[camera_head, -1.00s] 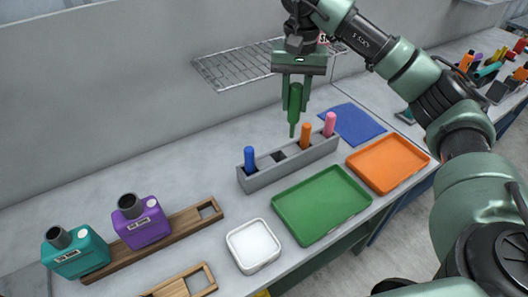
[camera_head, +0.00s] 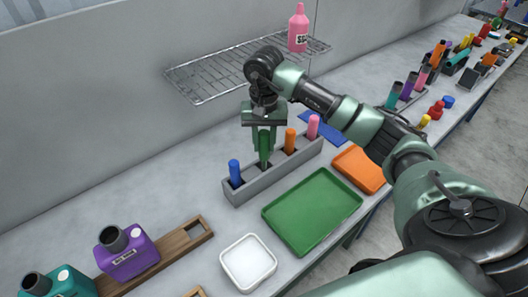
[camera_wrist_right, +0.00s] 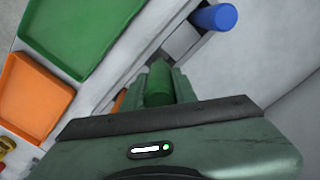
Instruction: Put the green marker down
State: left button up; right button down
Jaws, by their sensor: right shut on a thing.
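My right gripper (camera_head: 264,154) is shut on the green marker (camera_head: 265,143), which it holds upright from above. The marker is at the grey holder (camera_head: 272,176), between the blue marker (camera_head: 235,172) and the orange marker (camera_head: 290,140). Its lower end is at or in the slot there; how deep it sits I cannot tell. A pink marker (camera_head: 313,126) stands at the holder's far right. In the right wrist view the green marker (camera_wrist_right: 158,84) shows between the fingers, with the blue marker (camera_wrist_right: 215,17) beyond. My left gripper is not in view.
A green tray (camera_head: 312,210) lies in front of the holder, with an orange tray (camera_head: 360,168) to its right and a white dish (camera_head: 248,262) to its left. A wire shelf (camera_head: 215,75) with a pink bottle (camera_head: 298,30) is on the wall behind.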

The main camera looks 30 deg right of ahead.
aim_at(264, 155)
jog(key=shift+f, duration=1.1)
notch_tip(264, 155, down, 2)
jog(key=shift+f+p, duration=0.15)
jog(key=shift+p, duration=0.4)
jog(key=shift+f, duration=0.3)
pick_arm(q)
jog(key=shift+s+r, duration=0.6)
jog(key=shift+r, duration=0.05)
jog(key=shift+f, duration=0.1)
pick_arm(e)
jog(key=shift+f+b, duration=0.2)
jog(key=shift+b, duration=0.1)
jog(key=c, duration=1.1)
grip_release()
jog(key=shift+r, duration=0.1)
